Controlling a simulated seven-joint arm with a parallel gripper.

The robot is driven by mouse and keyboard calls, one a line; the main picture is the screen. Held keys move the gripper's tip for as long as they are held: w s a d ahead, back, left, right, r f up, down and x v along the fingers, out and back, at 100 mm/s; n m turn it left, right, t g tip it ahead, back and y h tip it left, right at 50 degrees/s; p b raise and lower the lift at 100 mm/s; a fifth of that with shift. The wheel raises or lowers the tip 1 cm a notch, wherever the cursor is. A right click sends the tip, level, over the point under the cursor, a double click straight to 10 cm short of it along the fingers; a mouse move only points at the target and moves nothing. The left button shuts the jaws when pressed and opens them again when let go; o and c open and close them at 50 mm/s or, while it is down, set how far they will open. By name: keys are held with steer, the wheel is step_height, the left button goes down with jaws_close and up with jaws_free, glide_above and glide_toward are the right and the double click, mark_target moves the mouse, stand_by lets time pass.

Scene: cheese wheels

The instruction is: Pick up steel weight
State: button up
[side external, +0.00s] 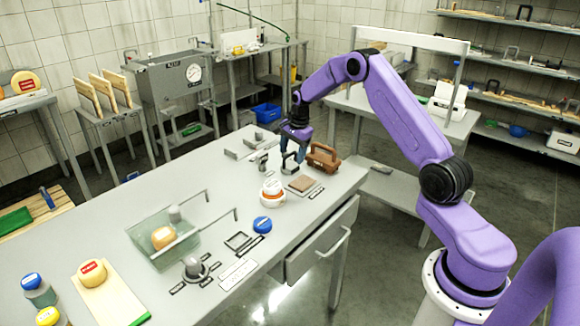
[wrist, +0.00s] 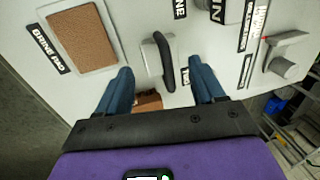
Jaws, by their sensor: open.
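A pale grey metal block with a black arched handle, which looks like the steel weight (wrist: 151,62), stands on the table. It also shows in the side view (side external: 290,167), under my gripper (side external: 294,151). In the wrist view my gripper (wrist: 161,68) is open, with one blue finger on each side of the handle and a gap on both sides. The block is not gripped. Whether the fingertips are level with the handle or above it, I cannot tell.
A brown handled block (side external: 323,157) stands close beside my gripper. White and orange stacked rounds (side external: 272,191) stand nearer the camera. A clear tank (side external: 150,250) sits farther along the table.

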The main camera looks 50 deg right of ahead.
mark_target(289, 165)
steer(key=shift+w+d+f, duration=0.1)
steer(key=shift+w+f, duration=0.15)
steer(key=shift+f, duration=0.9)
steer(key=shift+w+f, duration=0.2)
steer(key=shift+f, duration=0.9)
steer(key=shift+c, duration=0.3)
steer(key=shift+r, duration=0.1)
steer(key=c, duration=1.2)
